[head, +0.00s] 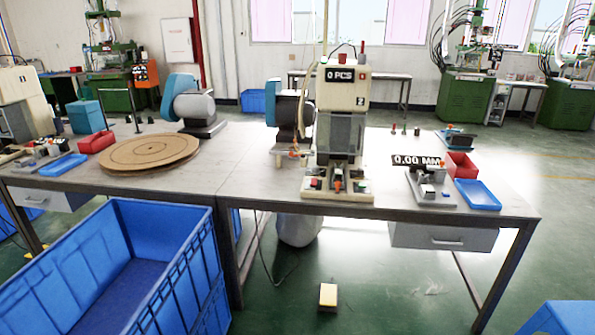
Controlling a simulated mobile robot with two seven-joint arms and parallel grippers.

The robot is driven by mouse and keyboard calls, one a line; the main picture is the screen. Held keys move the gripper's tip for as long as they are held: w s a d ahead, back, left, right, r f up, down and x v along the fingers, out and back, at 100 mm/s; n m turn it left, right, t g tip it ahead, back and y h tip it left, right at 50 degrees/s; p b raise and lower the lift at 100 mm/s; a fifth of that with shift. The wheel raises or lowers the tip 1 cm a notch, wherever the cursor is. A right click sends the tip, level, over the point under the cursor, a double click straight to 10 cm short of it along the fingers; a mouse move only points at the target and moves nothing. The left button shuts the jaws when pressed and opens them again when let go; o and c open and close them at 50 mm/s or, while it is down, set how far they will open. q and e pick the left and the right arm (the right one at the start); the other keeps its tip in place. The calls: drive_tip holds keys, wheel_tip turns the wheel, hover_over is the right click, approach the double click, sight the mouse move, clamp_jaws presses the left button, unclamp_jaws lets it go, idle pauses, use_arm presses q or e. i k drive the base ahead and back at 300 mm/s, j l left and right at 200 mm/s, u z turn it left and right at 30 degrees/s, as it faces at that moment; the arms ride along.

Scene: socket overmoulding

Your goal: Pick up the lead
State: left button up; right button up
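I cannot make out a lead that I can be sure is the task's one. A thin dark cable (284,276) hangs below the table and runs down to the floor, but I cannot tell whether it is the lead. A bench machine (342,130) with a "0 PCS" display stands upright on the metal worktable (240,190). A measuring fixture (430,187) with a "0.00 MM" display is to its right. Neither of my grippers is in view.
A large blue crate (195,222) stands in front of the table at left; its visible inside looks empty. A round wooden disc (150,152), a red bin (461,166) and a blue tray (478,195) are on the tables. A yellow-topped pedal (328,296) sits on the floor.

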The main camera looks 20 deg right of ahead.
sight(338, 172)
drive_tip(key=i+l+u, duration=0.25)
drive_tip(key=l, duration=0.15)
drive_tip(key=l+u, duration=0.25)
drive_tip(key=i+l, duration=0.1)
drive_tip(key=l, duration=0.25)
drive_tip(key=i+l+u, duration=0.1)
drive_tip(key=l, duration=0.55)
drive_tip(key=i+u, duration=0.05)
drive_tip(key=i, duration=0.05)
